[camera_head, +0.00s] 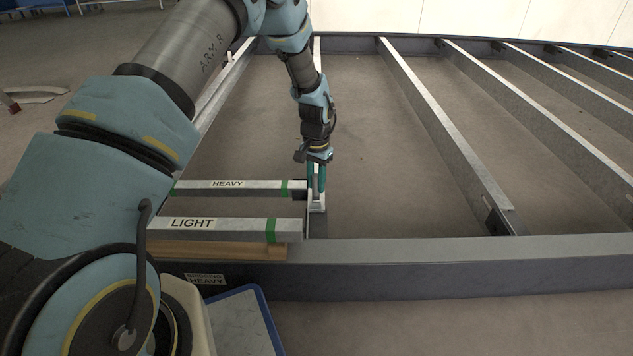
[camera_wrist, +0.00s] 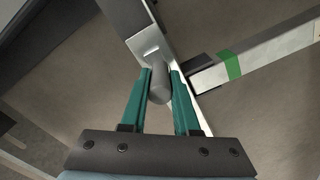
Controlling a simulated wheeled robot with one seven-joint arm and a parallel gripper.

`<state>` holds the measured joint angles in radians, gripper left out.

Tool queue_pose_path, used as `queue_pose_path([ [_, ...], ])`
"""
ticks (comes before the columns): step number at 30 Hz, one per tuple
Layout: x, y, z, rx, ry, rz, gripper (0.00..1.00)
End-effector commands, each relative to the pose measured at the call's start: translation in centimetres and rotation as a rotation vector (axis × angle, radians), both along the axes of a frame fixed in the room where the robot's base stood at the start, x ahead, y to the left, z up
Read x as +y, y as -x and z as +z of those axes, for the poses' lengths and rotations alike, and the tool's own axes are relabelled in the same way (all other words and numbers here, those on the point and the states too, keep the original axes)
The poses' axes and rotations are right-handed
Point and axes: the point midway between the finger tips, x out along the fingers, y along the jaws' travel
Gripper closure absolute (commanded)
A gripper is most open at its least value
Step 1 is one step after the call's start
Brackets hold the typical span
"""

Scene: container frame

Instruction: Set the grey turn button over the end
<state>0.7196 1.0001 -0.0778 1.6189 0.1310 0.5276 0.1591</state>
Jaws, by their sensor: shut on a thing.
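The grey turn button (camera_wrist: 159,84) sits between the teal fingers of my gripper (camera_wrist: 162,73) in the wrist view. It is a short rounded grey piece by a light metal bracket (camera_wrist: 152,48) on a beam. In the head view my gripper (camera_head: 316,180) points down at the right end of the bar marked HEAVY (camera_head: 200,185); the fingers largely hide the button there. The HEAVY bar has a green band near its end. In the wrist view a green-banded bar (camera_wrist: 270,52) ends just right of the fingers. I cannot tell whether the button overlaps that end.
A bar marked LIGHT (camera_head: 240,231) lies nearer, above a wooden strip (camera_head: 215,252). The long grey front rail (camera_head: 450,255) runs across the frame. Several slanting beams stand to the right, with open floor (camera_head: 385,150) between them. A blue-edged panel (camera_head: 240,325) is at the bottom.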

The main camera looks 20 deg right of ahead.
Motion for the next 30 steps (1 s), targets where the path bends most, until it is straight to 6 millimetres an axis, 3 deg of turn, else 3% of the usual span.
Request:
queue_pose_path([
  [11, 1.1, -0.6, 0.5, 0.001, 0.0, -0.181, 1.0],
  [30, 3.2, -3.5, 0.3, 0.002, 0.001, -0.781, 1.0],
])
